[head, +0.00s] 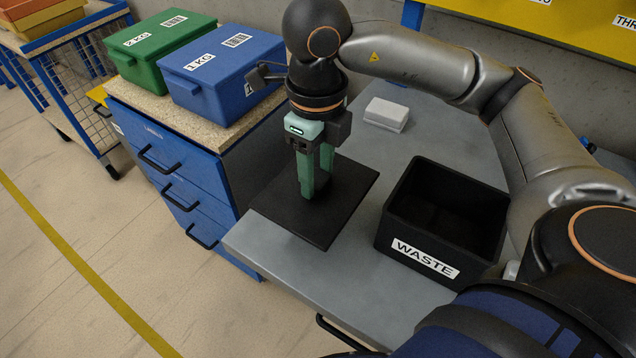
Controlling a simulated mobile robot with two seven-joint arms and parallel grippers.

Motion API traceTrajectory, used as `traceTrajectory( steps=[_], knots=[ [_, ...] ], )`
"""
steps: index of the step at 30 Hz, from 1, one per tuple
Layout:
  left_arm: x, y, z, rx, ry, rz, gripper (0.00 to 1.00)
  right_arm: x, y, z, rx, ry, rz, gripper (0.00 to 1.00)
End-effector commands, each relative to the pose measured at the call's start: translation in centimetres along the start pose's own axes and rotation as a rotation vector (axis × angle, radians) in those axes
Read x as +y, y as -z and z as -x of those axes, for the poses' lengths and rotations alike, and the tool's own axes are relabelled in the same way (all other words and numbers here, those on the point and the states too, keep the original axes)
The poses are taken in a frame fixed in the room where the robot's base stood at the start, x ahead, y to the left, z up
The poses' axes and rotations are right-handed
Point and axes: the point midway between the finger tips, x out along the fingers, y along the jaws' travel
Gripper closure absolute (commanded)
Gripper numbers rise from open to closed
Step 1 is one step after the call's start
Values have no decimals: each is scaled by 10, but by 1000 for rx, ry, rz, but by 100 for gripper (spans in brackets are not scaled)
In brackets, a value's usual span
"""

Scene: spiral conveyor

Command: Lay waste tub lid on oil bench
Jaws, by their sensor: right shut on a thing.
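The waste tub lid (337,216) is a flat black square panel at the front left of the grey bench (290,262). Its left corner reaches to the bench's left edge. My right gripper (318,192) points down over the middle of the lid, its green fingers shut on the lid's dark knob. Whether the lid touches the bench or hangs just above it, I cannot tell. The black waste tub (425,255), labelled WASTE, stands open to the right of the lid. My left gripper is not in view.
A small whitish block (386,114) lies farther back on the bench. Left of the bench is a blue drawer cabinet (175,180) with a green box (158,50) and a blue box (220,75) on top. Bare bench shows between the block and the tub.

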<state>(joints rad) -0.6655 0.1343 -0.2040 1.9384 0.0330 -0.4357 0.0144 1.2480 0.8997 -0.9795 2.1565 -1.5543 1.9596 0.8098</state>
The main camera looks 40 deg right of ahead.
Motion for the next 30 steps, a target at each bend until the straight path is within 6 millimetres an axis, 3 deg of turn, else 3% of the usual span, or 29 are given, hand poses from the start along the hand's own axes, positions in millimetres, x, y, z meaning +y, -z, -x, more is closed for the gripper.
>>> traceTrajectory(
  steps=[11, 16, 29, 30],
  knots=[
    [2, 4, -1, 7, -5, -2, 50, -25, -13, -35, 3, 0, -1, 100],
    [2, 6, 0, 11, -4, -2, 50, -23, -13, -58, 1, -1, 1, 100],
    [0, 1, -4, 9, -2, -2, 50, -23, -14, -67, -2, 0, 1, 100],
    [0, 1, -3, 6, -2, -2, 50, -22, -14, -66, -2, 0, 1, 49]
  ],
)
